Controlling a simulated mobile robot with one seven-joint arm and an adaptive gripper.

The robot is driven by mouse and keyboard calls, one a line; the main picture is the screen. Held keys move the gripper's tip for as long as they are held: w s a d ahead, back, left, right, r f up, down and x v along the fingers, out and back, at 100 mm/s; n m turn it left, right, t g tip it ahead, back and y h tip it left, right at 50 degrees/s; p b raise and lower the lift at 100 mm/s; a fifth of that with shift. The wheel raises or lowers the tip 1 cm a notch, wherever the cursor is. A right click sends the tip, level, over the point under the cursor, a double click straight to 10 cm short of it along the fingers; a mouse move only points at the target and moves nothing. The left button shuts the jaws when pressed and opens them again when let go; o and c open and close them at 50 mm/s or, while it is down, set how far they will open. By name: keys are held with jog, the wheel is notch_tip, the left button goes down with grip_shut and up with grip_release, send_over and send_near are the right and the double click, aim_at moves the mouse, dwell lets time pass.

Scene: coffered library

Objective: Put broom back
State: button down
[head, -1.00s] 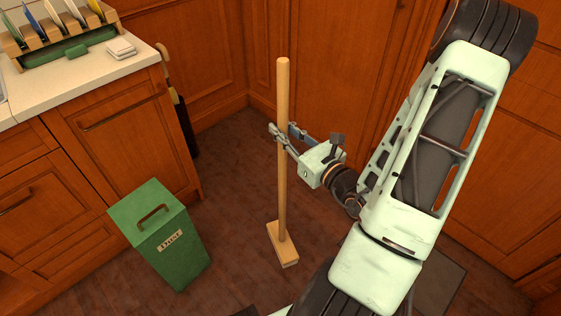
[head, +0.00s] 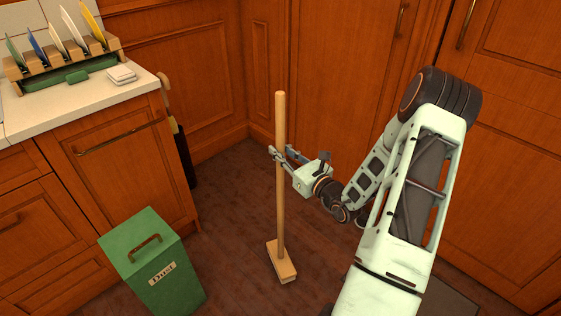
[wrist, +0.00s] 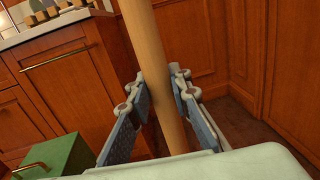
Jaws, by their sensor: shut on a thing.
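The broom (head: 281,215) has a light wooden handle and a block-shaped wooden head. It stands nearly upright in the head view, its head at the floor; I cannot tell whether it touches. My gripper (head: 279,154) is shut on the handle in its upper half. In the wrist view the handle (wrist: 150,60) passes between the two finger pads of my gripper (wrist: 158,105). The bristles are not visible.
A green dust bin (head: 150,262) stands left of the broom. A counter (head: 85,98) with a plate rack (head: 62,66) is at the upper left. A dark long-handled item (head: 181,140) leans beside the cabinet end. Floor (head: 225,190) toward the corner is clear.

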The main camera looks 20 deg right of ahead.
jog(key=shift+w+d+f+b, duration=0.15)
jog(key=shift+f+b, duration=0.25)
jog(key=shift+f, duration=0.5)
jog(key=shift+w+a+f+b, duration=0.15)
jog(key=shift+f+b, duration=0.25)
jog(key=shift+f, duration=0.45)
jog(key=shift+d+f, duration=0.1)
jog(key=shift+f, duration=0.1)
jog(key=c, duration=1.8)
grip_release()
jog(key=shift+o, duration=0.2)
jog(key=p+v, duration=0.2)
jog(key=v, duration=1)
